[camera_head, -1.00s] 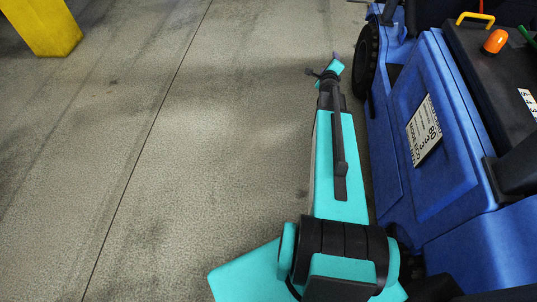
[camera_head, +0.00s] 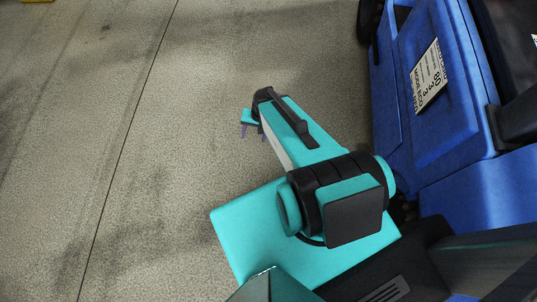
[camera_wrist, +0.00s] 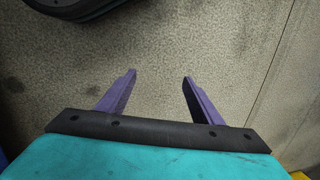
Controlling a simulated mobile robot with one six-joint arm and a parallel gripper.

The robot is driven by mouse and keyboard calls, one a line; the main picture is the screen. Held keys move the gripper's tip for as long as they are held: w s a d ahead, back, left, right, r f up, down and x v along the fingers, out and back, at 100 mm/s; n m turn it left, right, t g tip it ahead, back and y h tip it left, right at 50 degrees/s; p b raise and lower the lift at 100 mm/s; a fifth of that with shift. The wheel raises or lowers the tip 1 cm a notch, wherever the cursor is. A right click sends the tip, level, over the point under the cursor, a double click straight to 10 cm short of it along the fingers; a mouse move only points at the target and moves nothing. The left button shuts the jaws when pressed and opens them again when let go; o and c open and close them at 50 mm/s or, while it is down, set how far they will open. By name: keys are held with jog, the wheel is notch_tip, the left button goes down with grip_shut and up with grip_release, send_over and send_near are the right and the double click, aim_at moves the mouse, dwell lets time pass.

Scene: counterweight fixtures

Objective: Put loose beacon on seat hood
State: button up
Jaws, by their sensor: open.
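My gripper (camera_head: 252,133) hangs over the bare floor, left of the blue vehicle (camera_head: 425,150). In the wrist view my gripper (camera_wrist: 159,79) has its two purple fingers apart, with only floor between them. The beacon is not visible in either current view. Only a sliver of the vehicle's dark top (camera_head: 510,50) shows at the upper right edge; I cannot tell from it where the seat hood is.
The vehicle's side carries a white label plate (camera_head: 428,76) and a dark wheel (camera_head: 369,20). A dark rounded object (camera_wrist: 85,8) shows at the wrist view's top left. Open concrete floor (camera_head: 90,130) lies on the left. A yellow object (camera_wrist: 302,175) clips the wrist view's lower right corner.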

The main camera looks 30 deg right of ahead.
jog(key=s+a+n+g+h, duration=0.2)
jog(key=s+n+g, duration=0.4)
jog(key=s, duration=1.2)
jog(key=shift+f+n, duration=0.35)
jog(key=shift+n, duration=0.05)
jog(key=c, duration=0.7)
jog(key=shift+c, duration=0.2)
